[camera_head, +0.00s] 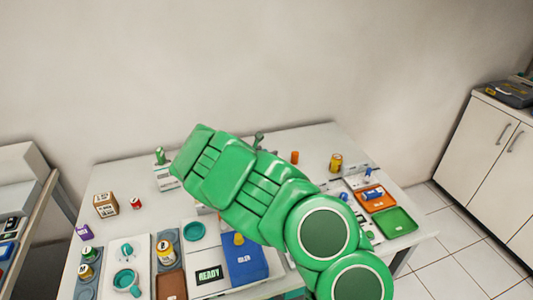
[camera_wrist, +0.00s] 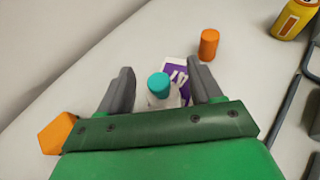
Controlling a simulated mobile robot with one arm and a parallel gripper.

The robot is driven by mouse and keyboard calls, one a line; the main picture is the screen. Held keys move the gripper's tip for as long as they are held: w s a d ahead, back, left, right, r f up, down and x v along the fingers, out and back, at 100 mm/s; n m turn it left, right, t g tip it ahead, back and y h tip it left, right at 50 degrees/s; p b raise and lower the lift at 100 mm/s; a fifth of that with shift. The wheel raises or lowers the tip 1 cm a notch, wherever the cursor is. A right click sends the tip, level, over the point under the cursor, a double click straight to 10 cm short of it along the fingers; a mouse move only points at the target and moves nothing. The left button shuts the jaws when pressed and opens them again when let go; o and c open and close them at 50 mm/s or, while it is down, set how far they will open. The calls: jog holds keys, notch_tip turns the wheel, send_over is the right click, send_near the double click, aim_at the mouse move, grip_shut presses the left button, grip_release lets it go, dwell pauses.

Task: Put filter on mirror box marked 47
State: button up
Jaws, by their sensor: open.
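My gripper (camera_wrist: 163,70) is open in the wrist view, with a dark finger on each side. Between the fingers is a small item with a teal round top (camera_wrist: 158,84) and a pale body; the fingers look apart from it. Just behind it is a purple and white box (camera_wrist: 176,71) with white marks that I cannot read. I cannot tell from these frames which item is the filter or which box is marked 47. In the head view my green arm hides the gripper and this spot.
An orange cylinder (camera_wrist: 208,43) and a yellow can (camera_wrist: 294,18) stand beyond the right finger. The table's back left is mostly clear.

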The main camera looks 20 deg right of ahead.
jog(key=v, duration=1)
jog(key=shift+s+a, duration=0.3)
jog(key=shift+o, duration=0.3)
